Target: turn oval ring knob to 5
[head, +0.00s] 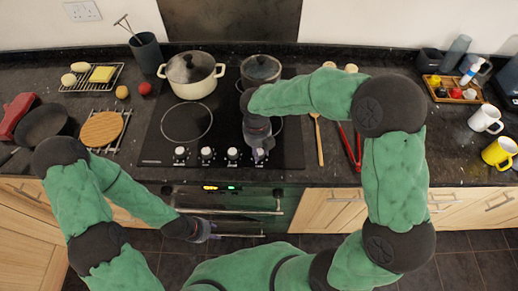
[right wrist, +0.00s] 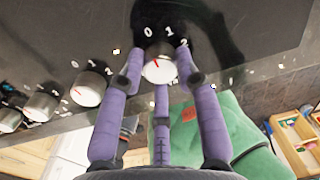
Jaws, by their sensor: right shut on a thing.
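My right gripper (head: 259,152) is over the rightmost knob of the black cooktop (head: 150,140). In the right wrist view, its purple fingers (right wrist: 160,62) are shut on this white-faced knob (right wrist: 160,70), one on each side. A red line on its face points roughly up, slightly left, toward the printed 0, 1 and 2. Other numbers around it are hidden or too small to read. Three more knobs (head: 207,153) stand in a row to its left. My left gripper (head: 205,232) hangs low in front of the oven; its fingers are too small to judge.
A cream lidded pot (head: 192,77) and a lidded saucepan (head: 261,70) stand at the cooktop's back. The front left ring (head: 187,122) is bare. An oven handle (head: 235,211) is near my left gripper. A wooden spoon (head: 319,140) and red tongs (head: 349,147) lie right.

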